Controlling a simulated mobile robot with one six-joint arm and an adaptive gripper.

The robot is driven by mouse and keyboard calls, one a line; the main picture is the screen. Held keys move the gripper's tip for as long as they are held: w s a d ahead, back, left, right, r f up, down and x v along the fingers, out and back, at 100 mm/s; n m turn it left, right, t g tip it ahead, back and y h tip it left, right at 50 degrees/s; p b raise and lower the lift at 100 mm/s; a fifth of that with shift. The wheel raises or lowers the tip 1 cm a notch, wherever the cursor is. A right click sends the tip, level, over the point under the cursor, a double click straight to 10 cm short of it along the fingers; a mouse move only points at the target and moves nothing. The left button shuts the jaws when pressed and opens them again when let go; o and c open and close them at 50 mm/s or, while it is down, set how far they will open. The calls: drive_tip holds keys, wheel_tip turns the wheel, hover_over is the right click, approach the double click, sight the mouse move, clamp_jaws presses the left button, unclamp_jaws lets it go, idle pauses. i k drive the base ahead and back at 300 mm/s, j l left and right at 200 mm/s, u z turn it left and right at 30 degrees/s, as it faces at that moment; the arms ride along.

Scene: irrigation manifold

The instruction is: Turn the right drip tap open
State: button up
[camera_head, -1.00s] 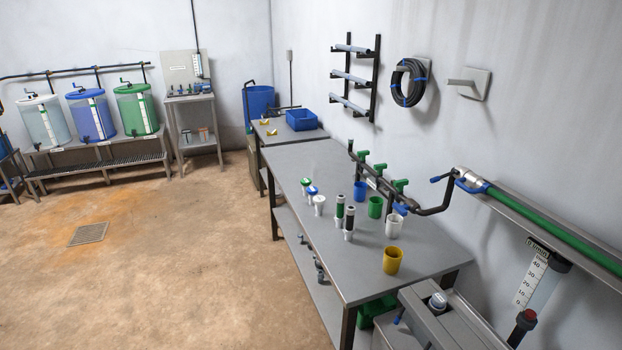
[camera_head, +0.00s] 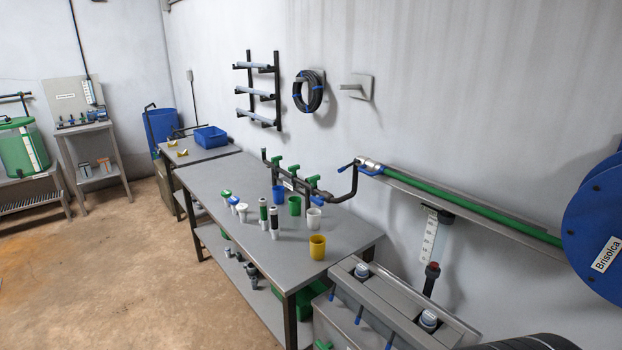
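A dark pipe manifold (camera_head: 338,195) runs along the wall side of the long grey bench. Three green-handled taps sit in a row on it: a left tap (camera_head: 277,161), a middle tap (camera_head: 293,169) and a right tap (camera_head: 313,181). They are small here, and I cannot tell whether each is open or shut. A blue cup (camera_head: 278,195), a green cup (camera_head: 294,206) and a white cup (camera_head: 314,220) stand below them. A small blue part (camera_head: 317,200) shows by the white cup. My gripper is not in view.
The long bench (camera_head: 222,187) also holds a yellow cup (camera_head: 317,247) and several small fittings. A grey cabinet (camera_head: 385,310) stands at its near end. A blue hose reel (camera_head: 598,225) is at the far right. The floor (camera_head: 120,270) left of the bench is clear.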

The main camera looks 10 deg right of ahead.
sight(313, 180)
drive_tip(key=i+j+z, duration=0.1)
drive_tip(key=z, duration=0.25)
drive_tip(key=i+j+z, duration=0.2)
drive_tip(key=z, duration=0.2)
drive_tip(key=i+j+z, duration=0.15)
drive_tip(key=z, duration=0.2)
